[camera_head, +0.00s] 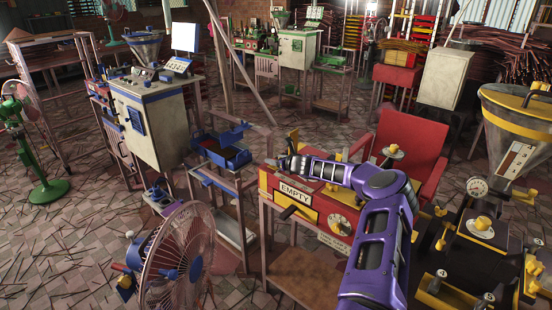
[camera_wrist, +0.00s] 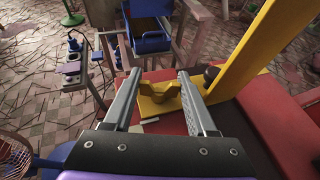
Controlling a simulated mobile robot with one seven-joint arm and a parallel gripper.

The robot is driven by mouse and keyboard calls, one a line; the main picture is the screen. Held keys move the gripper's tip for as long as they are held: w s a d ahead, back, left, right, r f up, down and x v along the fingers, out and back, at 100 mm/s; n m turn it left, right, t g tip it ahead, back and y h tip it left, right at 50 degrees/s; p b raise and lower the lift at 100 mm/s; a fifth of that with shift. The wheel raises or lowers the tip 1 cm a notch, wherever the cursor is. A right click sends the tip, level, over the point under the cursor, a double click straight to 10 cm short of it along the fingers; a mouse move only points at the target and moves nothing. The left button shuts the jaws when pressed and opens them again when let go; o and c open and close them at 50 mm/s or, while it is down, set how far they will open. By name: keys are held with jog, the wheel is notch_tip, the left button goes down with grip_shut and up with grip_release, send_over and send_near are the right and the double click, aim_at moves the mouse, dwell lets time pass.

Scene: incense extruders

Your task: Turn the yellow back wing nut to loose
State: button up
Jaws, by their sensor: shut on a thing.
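The yellow wing nut (camera_wrist: 168,101) shows in the wrist view, low on a yellow bracket plate on the red machine top. My gripper (camera_wrist: 159,76) has one grey finger on each side of it and is shut on its wings. In the head view my gripper (camera_head: 296,165) is over the back left part of the red extruder (camera_head: 330,209) with the EMPTY label. I cannot make out the wing nut in that view.
A yellow bar (camera_wrist: 262,50) rises to the right of the nut, with a dark knob (camera_wrist: 211,75) at its foot. A blue bin (camera_head: 222,150) stands left of the extruder. A red chair (camera_head: 412,137) is behind it. A fan (camera_head: 180,258) stands front left.

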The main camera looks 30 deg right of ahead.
jog(key=shift+d+n+y+b, duration=0.1)
jog(key=shift+n+y+b, duration=0.35)
jog(key=shift+n+y, duration=0.9)
jog(key=shift+r+n+y, duration=0.1)
jog(key=shift+n+y, duration=0.15)
jog(key=shift+y, duration=0.3)
jog(key=o, duration=1.4)
jog(key=shift+c, duration=0.2)
jog(key=shift+h, duration=0.4)
